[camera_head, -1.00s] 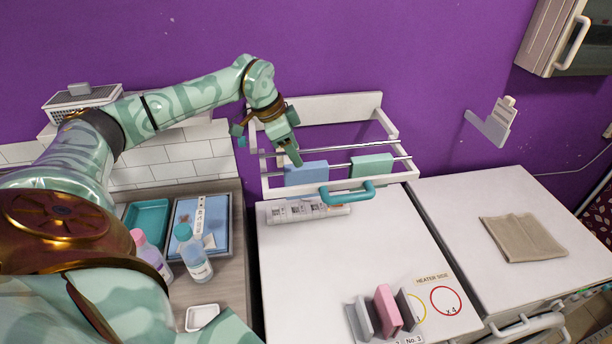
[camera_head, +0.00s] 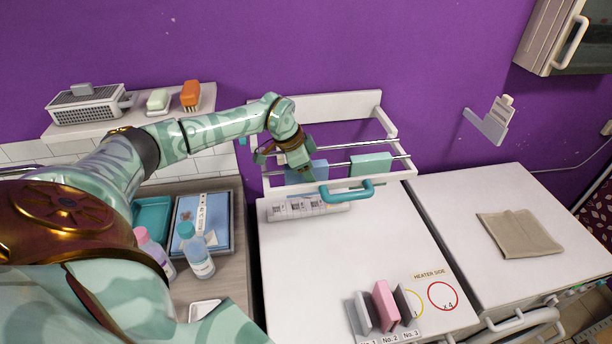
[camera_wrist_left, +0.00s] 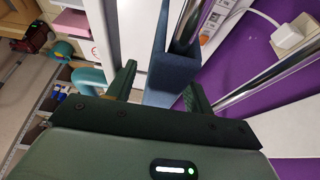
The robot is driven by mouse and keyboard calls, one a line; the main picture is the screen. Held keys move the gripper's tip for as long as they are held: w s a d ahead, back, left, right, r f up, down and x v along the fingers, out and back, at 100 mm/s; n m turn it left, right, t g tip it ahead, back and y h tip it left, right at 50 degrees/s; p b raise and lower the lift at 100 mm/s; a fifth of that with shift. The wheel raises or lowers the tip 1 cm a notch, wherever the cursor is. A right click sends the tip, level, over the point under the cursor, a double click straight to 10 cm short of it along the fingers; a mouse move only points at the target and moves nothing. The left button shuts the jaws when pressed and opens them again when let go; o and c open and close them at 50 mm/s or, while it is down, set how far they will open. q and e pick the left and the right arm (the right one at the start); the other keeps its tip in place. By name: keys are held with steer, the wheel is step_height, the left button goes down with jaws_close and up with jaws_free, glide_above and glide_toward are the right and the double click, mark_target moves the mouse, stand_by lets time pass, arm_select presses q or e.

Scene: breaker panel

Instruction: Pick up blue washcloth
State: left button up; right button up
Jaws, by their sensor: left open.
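The blue washcloth (camera_head: 320,168) hangs folded over the rail of the white wall rack (camera_head: 330,107). My left gripper (camera_head: 304,171) is at the washcloth's left end and hides part of it in the head view. In the left wrist view the washcloth (camera_wrist_left: 172,78) hangs edge-on from a shiny rail, between the two dark spread fingers of the open left gripper (camera_wrist_left: 160,90). A gap shows on the left finger's side; whether the right finger touches the cloth I cannot tell. My right gripper is not in view.
A green cloth (camera_head: 371,165) hangs to the right on the same rack. A teal handle (camera_head: 346,194) sticks out below the rail, close to the gripper. A beige cloth (camera_head: 520,235) lies on the right white top. Bottles (camera_head: 196,252) stand at left.

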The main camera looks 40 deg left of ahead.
arm_select(q)
steer(key=shift+f, duration=0.25)
stand_by(0.3)
steer(key=shift+c, duration=0.3)
steer(key=c, duration=1)
step_height(320, 180, up, 18)
steer(key=b, duration=0.1)
steer(key=shift+r+b, duration=0.25)
steer(key=shift+b, duration=0.1)
steer(key=shift+c, duration=0.2)
